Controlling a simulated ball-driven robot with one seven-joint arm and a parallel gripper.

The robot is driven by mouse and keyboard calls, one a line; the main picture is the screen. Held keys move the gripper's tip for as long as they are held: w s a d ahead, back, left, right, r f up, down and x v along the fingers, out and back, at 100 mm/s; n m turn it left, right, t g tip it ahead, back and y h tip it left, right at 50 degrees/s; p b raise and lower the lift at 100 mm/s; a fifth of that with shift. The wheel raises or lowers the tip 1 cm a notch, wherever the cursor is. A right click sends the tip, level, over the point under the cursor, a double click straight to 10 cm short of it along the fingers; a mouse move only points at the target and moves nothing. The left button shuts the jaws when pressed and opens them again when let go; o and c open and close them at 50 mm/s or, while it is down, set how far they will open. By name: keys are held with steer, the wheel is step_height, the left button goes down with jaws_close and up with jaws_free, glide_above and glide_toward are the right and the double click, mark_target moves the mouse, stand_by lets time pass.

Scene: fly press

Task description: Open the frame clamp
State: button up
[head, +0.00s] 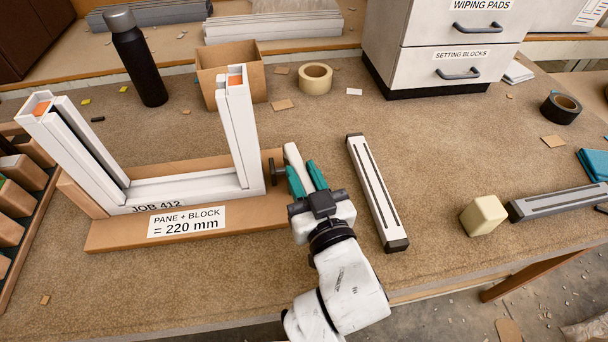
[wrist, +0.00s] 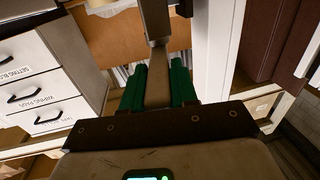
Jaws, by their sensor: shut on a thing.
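The frame clamp shows as a dark knob (head: 279,174) and a pale lever (head: 293,156) at the right side of the white window frame (head: 240,135). The frame stands on a brown wooden board (head: 110,238). My gripper (head: 304,168) has its green fingers shut on the lever, one on each side. In the wrist view, the lever (wrist: 158,88) runs between the two fingers (wrist: 157,75) and up past them. The clamp's contact with the frame is too small to make out.
A grey bar (head: 372,190) lies just right of my gripper. A cream block (head: 483,215) and another grey bar (head: 560,203) lie farther right. A cardboard box (head: 232,58), tape roll (head: 315,77) and black bottle (head: 138,62) stand behind. A drawer unit (head: 440,50) stands at the back.

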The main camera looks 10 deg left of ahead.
jaws_close()
steer(key=shift+a+f+b, duration=0.1)
steer(key=shift+f+b, duration=0.1)
steer(key=shift+b, duration=0.4)
steer(key=shift+s+a+f+m+t+h+b, duration=0.15)
steer(key=shift+a+m+t+h+b, duration=0.2)
steer(key=shift+h+b, duration=0.6)
steer(key=b, duration=0.1)
steer(key=m+h+b, duration=0.1)
steer(key=b, duration=0.1)
steer(key=shift+s+a+r+t, duration=0.1)
steer(key=shift+a+r+t, duration=0.1)
steer(key=shift+r+t, duration=0.05)
steer(key=shift+r+m, duration=0.1)
steer(key=shift+m, duration=0.15)
steer(key=o, duration=0.9)
jaws_free()
